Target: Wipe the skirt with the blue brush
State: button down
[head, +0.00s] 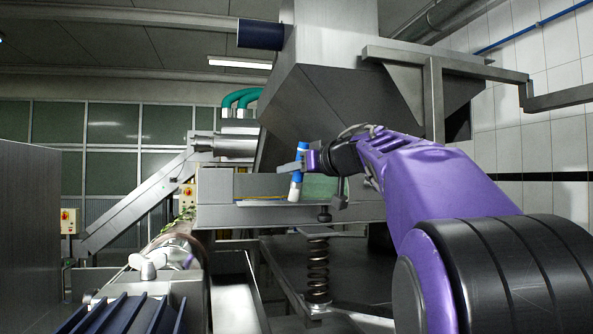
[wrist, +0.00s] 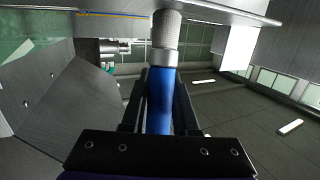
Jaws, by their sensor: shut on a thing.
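The blue brush (head: 296,178) is held in my gripper (head: 299,166), with its pale bristle end down in the head view. In the wrist view, my gripper (wrist: 160,85) is shut around the blue handle, and the brush's grey-white head (wrist: 166,28) sticks out past the fingers. The long grey metal side panel (head: 245,216) of the machine, which may be the skirt, lies just below and behind the brush in the head view. In the wrist view, the brush head overlaps a metal plate edge (wrist: 225,12). I cannot tell whether they touch.
A large steel hopper (head: 325,100) hangs above and behind my gripper. A metal bracket frame (head: 434,95) stands at the right of it. A coil spring (head: 318,270) is under the panel. An inclined conveyor (head: 140,205) and a grey cabinet (head: 28,240) are at the left.

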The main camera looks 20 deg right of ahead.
jog(key=shift+a, duration=0.15)
jog(key=shift+a+f, duration=0.1)
jog(key=shift+a, duration=0.85)
jog(key=shift+a, duration=0.1)
jog(key=shift+a, duration=0.9)
jog(key=shift+d, duration=0.15)
jog(key=shift+d, duration=0.9)
jog(key=shift+d, duration=0.2)
jog(key=shift+d, duration=0.85)
jog(key=shift+d, duration=0.15)
